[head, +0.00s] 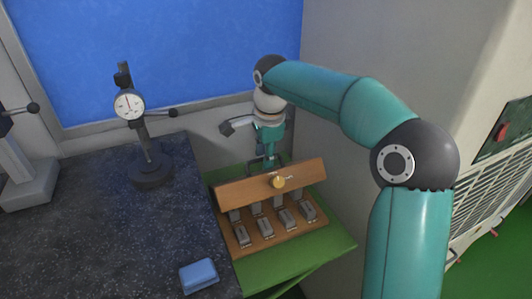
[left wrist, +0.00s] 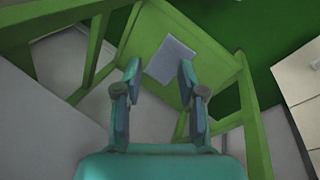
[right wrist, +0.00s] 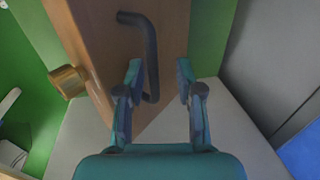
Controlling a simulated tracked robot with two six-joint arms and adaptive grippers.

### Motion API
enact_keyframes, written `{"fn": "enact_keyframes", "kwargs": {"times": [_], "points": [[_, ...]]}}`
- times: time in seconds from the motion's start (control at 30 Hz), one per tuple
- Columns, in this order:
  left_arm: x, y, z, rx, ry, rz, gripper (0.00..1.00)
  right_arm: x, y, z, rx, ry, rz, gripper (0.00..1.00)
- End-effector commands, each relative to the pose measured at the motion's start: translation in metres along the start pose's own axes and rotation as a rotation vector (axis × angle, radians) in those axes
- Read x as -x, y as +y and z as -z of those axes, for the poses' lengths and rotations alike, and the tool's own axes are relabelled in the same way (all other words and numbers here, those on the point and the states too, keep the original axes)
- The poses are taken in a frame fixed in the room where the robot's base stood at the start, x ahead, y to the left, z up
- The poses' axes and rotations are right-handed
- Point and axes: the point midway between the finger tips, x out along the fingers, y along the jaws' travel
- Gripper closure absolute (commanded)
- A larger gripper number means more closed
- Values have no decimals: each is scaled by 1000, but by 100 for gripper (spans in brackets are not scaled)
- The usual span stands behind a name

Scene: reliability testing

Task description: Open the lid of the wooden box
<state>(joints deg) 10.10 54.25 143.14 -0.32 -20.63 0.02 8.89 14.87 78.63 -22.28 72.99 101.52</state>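The wooden box (head: 304,229) sits on a green stand with several grey metal blocks visible in it. Its wooden lid (head: 235,193) stands tilted up at the back of the box, with a round brass-coloured knob (head: 278,182) on the face toward the head camera. A dark handle (right wrist: 150,50) is on the lid's other side. My right gripper (head: 268,155) is behind the lid; in the right wrist view its fingers (right wrist: 158,70) are apart, with the handle in front of and partly between them. Contact cannot be told. My left gripper (left wrist: 159,67) is open and empty, seen only in its wrist view.
A dark speckled table (head: 95,235) holds a dial gauge on a stand (head: 146,150) and a blue case (head: 198,275) near its edge. The green stand (head: 335,245) is beside the table. A pale cabinet (head: 400,60) bounds the right side. Green framing (left wrist: 250,115) surrounds my left gripper's view.

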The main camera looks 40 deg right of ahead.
Motion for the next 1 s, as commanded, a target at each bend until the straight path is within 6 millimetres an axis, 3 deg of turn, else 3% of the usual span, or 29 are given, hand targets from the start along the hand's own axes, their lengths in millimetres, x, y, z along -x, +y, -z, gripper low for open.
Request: {"fn": "enact_keyframes", "kwargs": {"times": [0.37,0.8,1.0], "points": [[2,0,0,1,0,0,60,13,-2,-2,1,-3,7,64],[2,0,0,0,0,0,60,93,0,-3,3,-3,9,64],[2,0,0,0,0,0,60,116,0,-3,2,-1,6,64]]}}
